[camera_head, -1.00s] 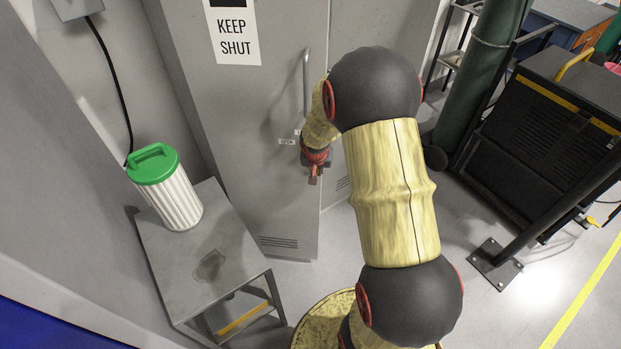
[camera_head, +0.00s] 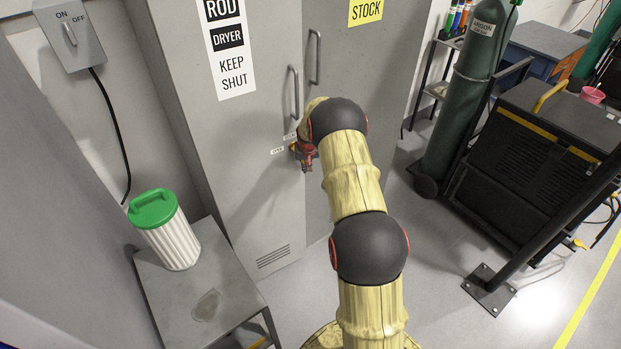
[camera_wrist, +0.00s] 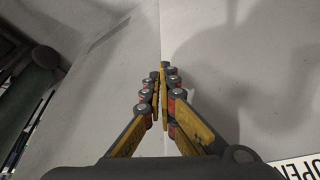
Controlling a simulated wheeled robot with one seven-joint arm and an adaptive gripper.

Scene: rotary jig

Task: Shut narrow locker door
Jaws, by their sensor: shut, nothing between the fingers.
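The narrow locker door (camera_head: 270,190) is the grey panel with the "ROD DRYER KEEP SHUT" sign (camera_head: 230,45) and a vertical bar handle (camera_head: 294,92). It stands nearly in line with the neighbouring door; I cannot tell whether a small gap is left at its edge. My gripper (camera_head: 304,160) is shut and empty, below the handle near the door's right edge. In the wrist view my gripper (camera_wrist: 162,75) points at the vertical seam between two grey panels. Contact is hard to judge.
A neighbouring grey door (camera_head: 360,80) has a yellow "STOCK" sign (camera_head: 366,11) and its own handle (camera_head: 316,62). A small metal table (camera_head: 205,290) with a green-lidded canister (camera_head: 172,232) stands at left. A green cylinder (camera_head: 465,110) and dark machine (camera_head: 535,150) stand at right.

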